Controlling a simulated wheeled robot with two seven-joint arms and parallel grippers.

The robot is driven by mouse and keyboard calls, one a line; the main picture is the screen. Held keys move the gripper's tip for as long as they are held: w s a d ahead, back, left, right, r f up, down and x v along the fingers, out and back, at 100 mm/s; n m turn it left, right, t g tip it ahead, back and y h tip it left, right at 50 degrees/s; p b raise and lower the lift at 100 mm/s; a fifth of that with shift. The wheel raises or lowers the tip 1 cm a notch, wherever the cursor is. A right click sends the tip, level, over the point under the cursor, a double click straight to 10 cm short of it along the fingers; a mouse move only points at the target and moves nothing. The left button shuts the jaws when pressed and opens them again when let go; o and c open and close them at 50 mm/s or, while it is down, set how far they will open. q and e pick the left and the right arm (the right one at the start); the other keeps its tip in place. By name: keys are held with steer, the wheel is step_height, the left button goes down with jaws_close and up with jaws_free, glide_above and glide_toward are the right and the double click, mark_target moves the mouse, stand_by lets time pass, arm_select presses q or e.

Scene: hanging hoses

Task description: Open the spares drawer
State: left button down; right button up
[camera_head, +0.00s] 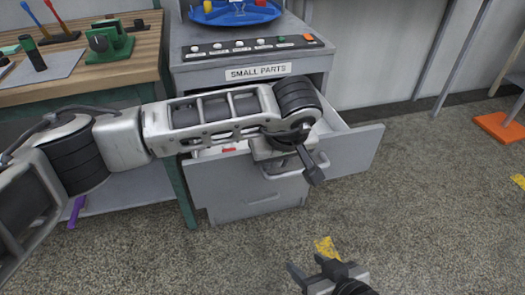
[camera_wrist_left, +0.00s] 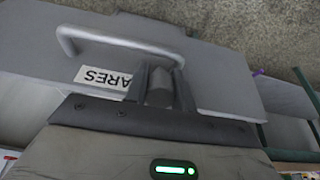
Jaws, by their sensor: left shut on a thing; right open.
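The spares drawer (camera_head: 352,152) stands pulled out of the grey cabinet, its inside partly in view behind my left arm. Its front shows upside down in the left wrist view, with a white label (camera_wrist_left: 103,77) reading "ARES", the rest covered. The bar handle (camera_wrist_left: 115,41) is on that front and also shows below my wrist in the head view (camera_head: 283,177). My left gripper (camera_wrist_left: 161,80) is shut on the handle near one end; the exact contact is partly hidden. My right gripper (camera_head: 318,272) is open and empty, low over the floor.
The cabinet (camera_head: 190,77) has a "SMALL PARTS" label, a row of buttons and a blue tray (camera_head: 236,15) on top. A wooden workbench (camera_head: 130,75) with tools stands at the left. An orange foot (camera_head: 497,127) is at the right. The floor in front is clear.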

arm_select(q)
steer(key=shift+s+f, duration=0.4)
steer(key=shift+f, duration=0.3)
arm_select(e)
steer(key=shift+s+a+f, duration=0.1)
steer(key=shift+a, duration=0.05)
arm_select(q)
steer(key=shift+r, duration=0.35)
steer(key=w+p+v, duration=0.1)
steer(key=p+v, duration=0.4)
steer(key=v, duration=0.5)
steer(key=shift+r+p, duration=0.35)
steer(key=shift+r, duration=0.1)
arm_select(e)
step_height(320, 180, up, 10)
steer(key=s+d+t, duration=0.1)
steer(key=d+t, duration=0.1)
steer(key=shift+s+d+f+h, duration=0.15)
steer(key=shift+s+h, duration=0.2)
steer(key=shift+h, duration=0.05)
